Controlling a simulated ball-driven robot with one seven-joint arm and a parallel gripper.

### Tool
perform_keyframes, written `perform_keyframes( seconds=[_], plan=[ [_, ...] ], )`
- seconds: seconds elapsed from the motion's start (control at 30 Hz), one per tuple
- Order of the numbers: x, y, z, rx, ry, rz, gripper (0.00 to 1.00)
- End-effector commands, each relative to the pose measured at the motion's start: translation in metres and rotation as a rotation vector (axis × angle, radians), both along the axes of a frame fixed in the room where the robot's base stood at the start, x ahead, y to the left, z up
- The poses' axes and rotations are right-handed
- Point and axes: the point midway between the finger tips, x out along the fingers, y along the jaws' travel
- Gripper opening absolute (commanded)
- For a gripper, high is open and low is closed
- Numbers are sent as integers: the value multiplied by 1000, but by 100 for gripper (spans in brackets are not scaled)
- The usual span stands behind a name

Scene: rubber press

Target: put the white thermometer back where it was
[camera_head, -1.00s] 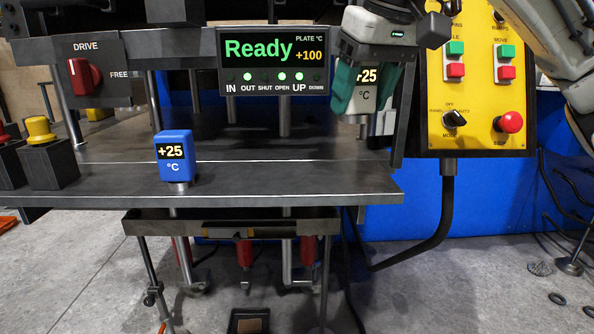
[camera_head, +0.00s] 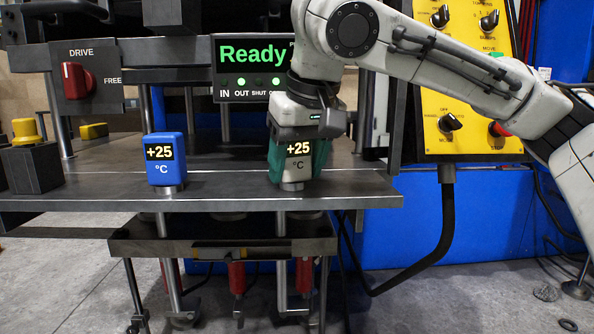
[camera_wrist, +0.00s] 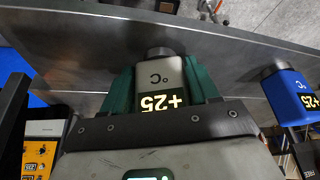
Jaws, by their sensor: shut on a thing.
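The white thermometer (camera_head: 299,163), reading +25 °C, is between the green fingers of my gripper (camera_head: 298,160) at the front right part of the grey press table (camera_head: 225,188). My gripper is shut on it from above. The thermometer is upright, with its round metal foot at the table surface; I cannot tell whether the foot touches. In the wrist view the thermometer (camera_wrist: 160,88) sits between both green fingers, its foot toward the table. The blue thermometer (camera_head: 165,158), also reading +25 °C, stands on the table to the left.
The display (camera_head: 245,68) reads Ready, partly hidden by my arm. A red drive knob (camera_head: 78,80) is at the left, and a black block with a yellow button (camera_head: 28,160) at the far left. The yellow control panel (camera_head: 455,90) is at the right. The table is clear between the thermometers.

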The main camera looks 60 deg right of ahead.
Motion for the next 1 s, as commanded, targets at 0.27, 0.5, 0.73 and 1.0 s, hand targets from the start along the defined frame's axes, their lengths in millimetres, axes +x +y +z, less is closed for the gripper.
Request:
perform_keyframes(
  seconds=[0.27, 0.5, 0.73, 1.0],
  plan=[
    [0, 0, 0, 0, -2, 0, 10],
    [0, 0, -1, 0, -1, 0, 77],
    [0, 0, -1, 0, -1, 0, 85],
    [-3, 2, 15, -1, -4, 0, 85]
  ],
)
